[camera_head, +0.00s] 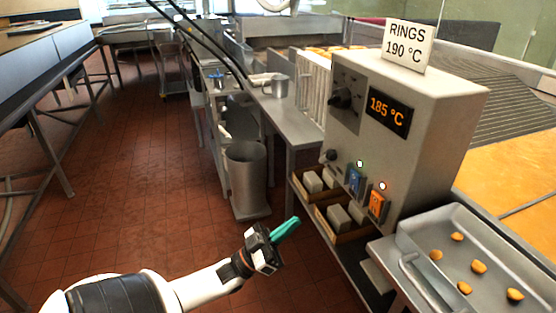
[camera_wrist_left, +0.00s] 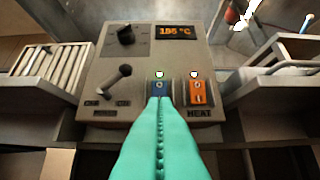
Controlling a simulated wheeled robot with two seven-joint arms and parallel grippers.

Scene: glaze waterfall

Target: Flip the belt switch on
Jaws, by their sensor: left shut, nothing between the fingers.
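A grey control box (camera_head: 415,135) stands on the right of the head view. On its front are a blue rocker switch (camera_head: 355,181) under a green-lit lamp and an orange switch (camera_head: 377,204) under a pale lamp with a red edge. The wrist view shows the blue switch (camera_wrist_left: 160,88) and, beside it, the orange switch (camera_wrist_left: 197,92) marked HEAT. Any label under the blue switch is hidden by my fingers. My left gripper (camera_head: 296,220) has its teal fingers shut and empty. Its fingertips (camera_wrist_left: 160,101) overlap the blue switch's lower part in the wrist view; in the head view they are apart from the box.
A black knob (camera_head: 341,98), a display (camera_head: 388,108) reading 185 °C and a small lever (camera_wrist_left: 118,79) share the panel. Wooden bins (camera_head: 343,232) with pale blocks sit below it.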

